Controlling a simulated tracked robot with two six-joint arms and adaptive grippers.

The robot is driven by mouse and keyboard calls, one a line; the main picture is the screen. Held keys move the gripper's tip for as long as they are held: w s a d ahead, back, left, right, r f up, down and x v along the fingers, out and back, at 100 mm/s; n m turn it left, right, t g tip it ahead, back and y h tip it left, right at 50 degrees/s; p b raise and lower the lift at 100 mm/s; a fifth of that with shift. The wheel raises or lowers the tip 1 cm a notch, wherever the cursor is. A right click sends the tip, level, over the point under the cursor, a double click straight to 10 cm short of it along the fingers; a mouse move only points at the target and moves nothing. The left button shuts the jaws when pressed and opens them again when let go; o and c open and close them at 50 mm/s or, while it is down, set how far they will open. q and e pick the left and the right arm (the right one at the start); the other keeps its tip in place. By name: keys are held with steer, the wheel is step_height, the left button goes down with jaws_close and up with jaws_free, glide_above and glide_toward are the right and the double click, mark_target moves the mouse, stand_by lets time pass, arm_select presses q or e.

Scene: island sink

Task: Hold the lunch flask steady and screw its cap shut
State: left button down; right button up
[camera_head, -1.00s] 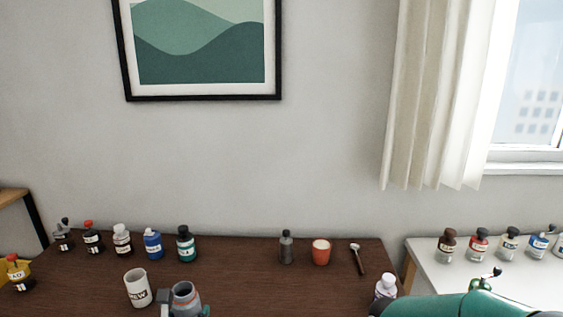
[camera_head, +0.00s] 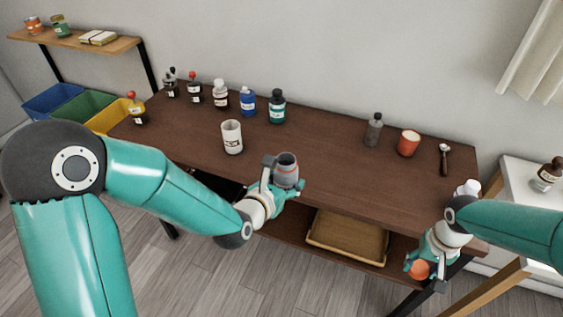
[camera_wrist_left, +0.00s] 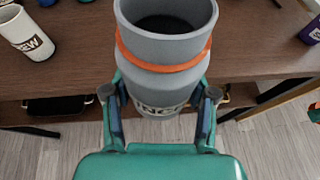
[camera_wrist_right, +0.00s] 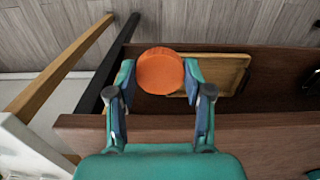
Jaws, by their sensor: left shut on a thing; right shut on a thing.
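The lunch flask (camera_head: 286,162) is grey with an orange band and stands upright, its dark mouth open at the top. My left gripper (camera_head: 284,180) is shut on its body near the table's front edge. In the left wrist view the flask (camera_wrist_left: 165,50) sits between both fingers, and part of its lettering shows low on its front. The orange round cap (camera_head: 419,270) is in my right gripper (camera_head: 422,266), beyond the table's front right corner. In the right wrist view the cap (camera_wrist_right: 160,71) is between the fingertips, apart from the flask.
A white lettered mug (camera_head: 232,137) stands left of the flask. Several bottles line the table's back left. A wooden tray (camera_head: 347,238) lies on the lower shelf.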

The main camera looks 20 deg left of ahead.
arm_select(q)
steer(key=s+d+f+m+g+h, duration=0.1)
steer(key=s+d+f+m+h, duration=0.2)
steer(key=d+f, duration=0.2)
steer(key=s+d+f+m+g+h, duration=0.2)
steer(key=s+d+f+m+h, duration=0.1)
steer(key=d+f, duration=0.2)
steer(key=shift+d+f+h, duration=0.3)
steer(key=shift+d, duration=0.75)
